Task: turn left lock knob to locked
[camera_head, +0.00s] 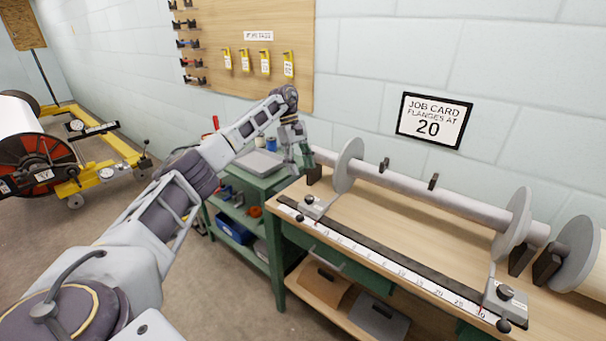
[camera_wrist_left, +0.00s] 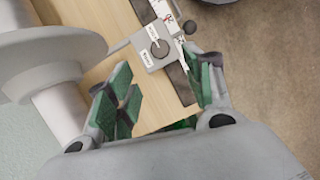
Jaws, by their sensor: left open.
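The left lock knob (camera_head: 309,199) is a small dark round knob on a grey block at the left end of the ruler rail. In the left wrist view the knob (camera_wrist_left: 159,48) sits on its grey block (camera_wrist_left: 150,42), beyond the fingertips, with small white labels beside it that I cannot read. My left gripper (camera_head: 299,161) is above and a little behind the block, apart from it. In the left wrist view the left gripper (camera_wrist_left: 160,96) is open, with green pads spread and nothing between them. My right gripper is not in view.
A shaft (camera_head: 430,197) with a left flange (camera_head: 348,165) and a right flange (camera_head: 515,223) lies behind the ruler (camera_head: 400,271). A second lock knob (camera_head: 506,291) is at the right end. A green cart (camera_head: 262,185) stands left of the bench.

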